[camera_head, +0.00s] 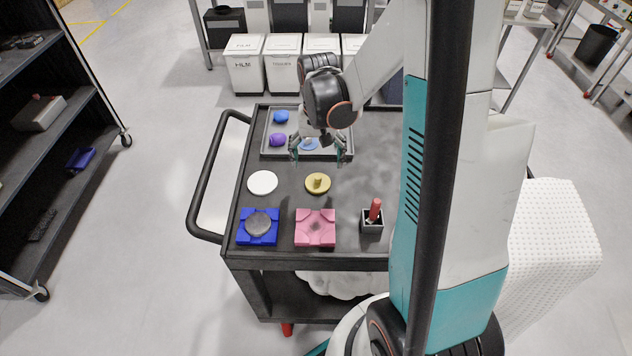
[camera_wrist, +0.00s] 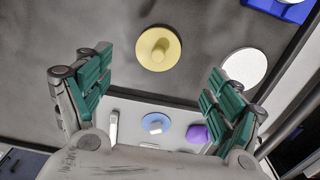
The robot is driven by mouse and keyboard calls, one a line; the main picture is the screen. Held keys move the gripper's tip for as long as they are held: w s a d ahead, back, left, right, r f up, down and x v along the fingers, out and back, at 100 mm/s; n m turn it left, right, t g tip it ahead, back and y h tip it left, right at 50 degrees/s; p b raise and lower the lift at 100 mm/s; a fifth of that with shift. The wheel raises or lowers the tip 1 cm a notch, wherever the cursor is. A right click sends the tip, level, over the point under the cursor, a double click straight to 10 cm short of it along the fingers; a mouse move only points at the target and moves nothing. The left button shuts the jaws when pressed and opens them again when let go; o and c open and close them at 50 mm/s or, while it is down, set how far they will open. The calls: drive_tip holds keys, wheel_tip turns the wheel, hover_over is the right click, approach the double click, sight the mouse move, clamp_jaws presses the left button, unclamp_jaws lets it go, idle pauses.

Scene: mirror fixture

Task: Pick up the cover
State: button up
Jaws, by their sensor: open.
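A round yellow cover with a raised knob (camera_head: 318,183) lies flat on the dark cart top. In the wrist view the yellow cover (camera_wrist: 158,48) sits beyond the fingertips, between their lines. My gripper (camera_head: 320,149) is open and empty above the front edge of the grey tray, behind the cover. Its two green-padded fingers (camera_wrist: 158,92) are spread wide in the wrist view and touch nothing that I can see. A blue disc with a pale piece on it (camera_wrist: 156,123) lies in the tray between the fingers; my gripper partly hides it in the head view.
The tray (camera_head: 265,135) also holds blue and purple lumps. A white disc (camera_head: 262,183) lies left of the cover. In front stand a blue block with a grey disc (camera_head: 258,224), a pink block (camera_head: 315,228) and a grey holder with a red-handled item (camera_head: 372,220). A black handle (camera_head: 198,190) borders the cart.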

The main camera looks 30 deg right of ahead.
sight(318, 177)
wheel_tip(318, 177, down, 4)
drive_tip(key=shift+r+b, duration=0.15)
drive_tip(key=shift+b, duration=0.3)
drive_tip(key=f, duration=0.1)
drive_tip(key=f+b, duration=0.1)
drive_tip(key=f, duration=0.1)
drive_tip(key=f+b, duration=0.1)
drive_tip(key=f, duration=0.1)
drive_tip(key=shift+w+d+f, duration=0.1)
drive_tip(key=shift+w+d, duration=0.1)
drive_tip(key=shift+d, duration=0.05)
drive_tip(key=c, duration=0.9)
